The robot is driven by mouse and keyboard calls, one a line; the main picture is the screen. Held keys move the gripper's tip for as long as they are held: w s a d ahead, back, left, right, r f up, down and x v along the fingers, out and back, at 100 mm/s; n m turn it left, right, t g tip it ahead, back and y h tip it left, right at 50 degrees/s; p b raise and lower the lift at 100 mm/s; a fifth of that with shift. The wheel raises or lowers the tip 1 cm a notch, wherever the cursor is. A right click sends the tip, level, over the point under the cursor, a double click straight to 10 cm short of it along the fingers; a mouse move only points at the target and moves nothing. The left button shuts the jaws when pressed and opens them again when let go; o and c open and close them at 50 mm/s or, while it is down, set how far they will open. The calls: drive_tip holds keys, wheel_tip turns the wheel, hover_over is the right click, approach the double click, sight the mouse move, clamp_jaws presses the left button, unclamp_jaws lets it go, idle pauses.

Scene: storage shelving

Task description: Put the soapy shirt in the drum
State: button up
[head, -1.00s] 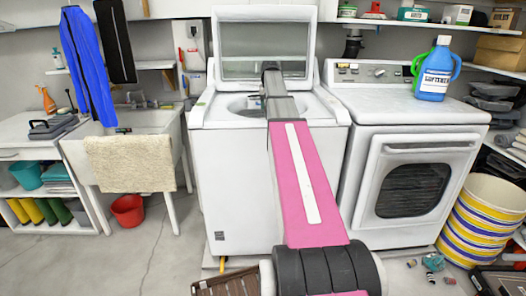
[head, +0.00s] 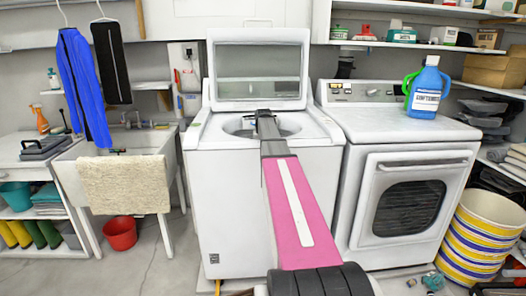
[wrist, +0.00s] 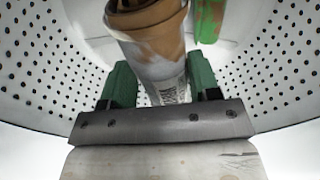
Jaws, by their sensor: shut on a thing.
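The drum (wrist: 265,70) is a white perforated tub inside the open top-loading washer (head: 240,205). My gripper (wrist: 160,75) has green fingers and reaches into the drum. It is shut on a tapering, rounded brown and white thing (wrist: 158,45) with a dark hollow end. I cannot make out whether that thing is the soapy shirt. In the head view the end of my arm is at the washer's round opening (head: 236,127), and the fingers are hidden there. A blue garment (head: 82,85) hangs on a hanger at the left.
The washer lid (head: 258,75) stands open behind the opening. A dryer (head: 400,195) with a blue softener bottle (head: 427,90) stands to the right. A sink (head: 125,140) is at the left. A green and brown thing (wrist: 207,20) shows inside the drum.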

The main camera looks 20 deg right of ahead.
drive_tip(key=shift+f, duration=0.25)
drive_tip(key=shift+f, duration=0.6)
drive_tip(key=o, duration=1.1)
drive_tip(key=shift+c, duration=0.2)
wheel_tip(320, 180, up, 13)
drive_tip(key=s, duration=0.1)
drive_tip(key=shift+s+a, duration=0.2)
drive_tip(key=shift+a+r, duration=0.1)
